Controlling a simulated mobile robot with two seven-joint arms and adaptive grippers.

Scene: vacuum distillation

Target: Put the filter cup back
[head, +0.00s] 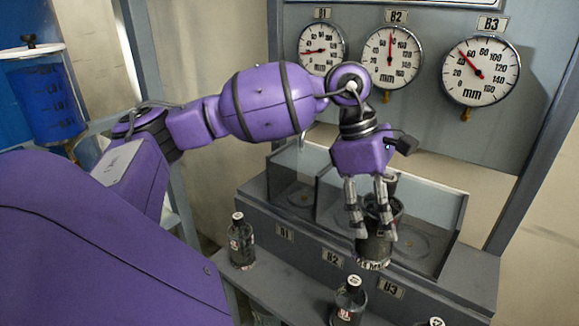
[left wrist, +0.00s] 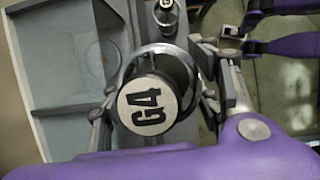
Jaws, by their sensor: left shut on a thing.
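The filter cup (head: 376,248) is a dark cylinder with a pale label near its lower end. My left gripper (head: 375,230) points down and is shut on it, with fingers on both sides. The cup is in front of the glass-walled compartments, over the front of the grey bench; its exact height is unclear. In the left wrist view the cup's round top (left wrist: 148,105) reads G4 and has a shiny metal ring around it, between the fingers. The fingers partly hide the cup.
The grey bench (head: 285,232) has labels B1, B2 and B3 on its front and glass-walled compartments (head: 430,205) behind. Dark bottles stand along the lower ledge, one at left (head: 241,243) and one at centre (head: 349,300). Pressure gauges (head: 391,58) hang on the panel behind.

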